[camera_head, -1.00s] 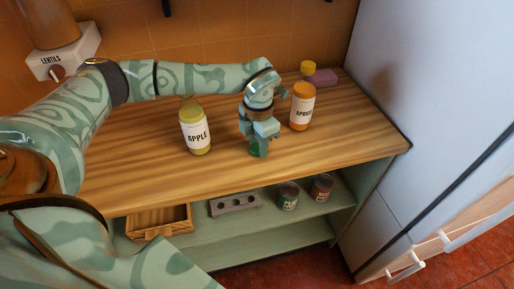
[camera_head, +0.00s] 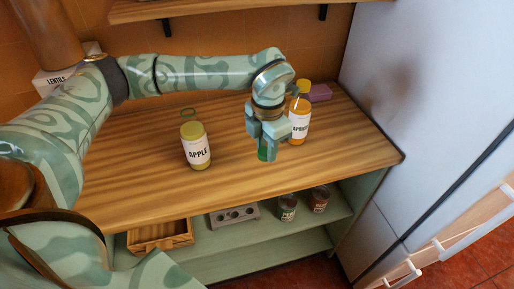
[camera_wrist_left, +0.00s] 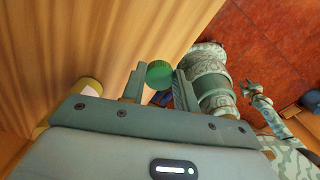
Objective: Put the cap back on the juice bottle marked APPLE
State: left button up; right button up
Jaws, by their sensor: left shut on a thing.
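The bottle marked APPLE (camera_head: 196,150) stands upright on the wooden counter, left of my left gripper, yellow-green with a white label. A thin green ring (camera_head: 188,112) shows just above it and looks like the rim of a clear neck; no cap is on it. My left gripper (camera_head: 266,148) points down, shut on a green cap (camera_head: 264,153). The cap also shows as a green disc between the fingers (camera_wrist_left: 160,85) in the left wrist view (camera_wrist_left: 159,72). It seems slightly above the counter, apart from the bottle.
The APRICOT bottle (camera_head: 299,127), with a yellow cap (camera_head: 304,87), stands close right of my left gripper. A purple block (camera_head: 320,93) lies behind it. The wooden counter (camera_head: 235,180) is clear between gripper and APPLE bottle. Cans (camera_head: 287,208) and a wooden tray (camera_head: 147,240) sit below.

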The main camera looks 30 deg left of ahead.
pick_arm(q)
jog(key=s+d+r, duration=0.4)
jog(key=d, duration=0.4)
jog(key=shift+d+r+p, duration=0.35)
jog(key=shift+d, duration=0.05)
jog(key=shift+s, duration=0.1)
jog(key=s+a+m, duration=0.2)
jog(key=m, duration=1.3)
jog(key=s+a+f+m, duration=0.1)
jog(key=s+a+m, duration=0.1)
jog(key=m, duration=1.4)
jog(key=shift+s+a+f, duration=0.2)
jog(key=shift+s+a, duration=0.2)
jog(key=shift+s, duration=0.45)
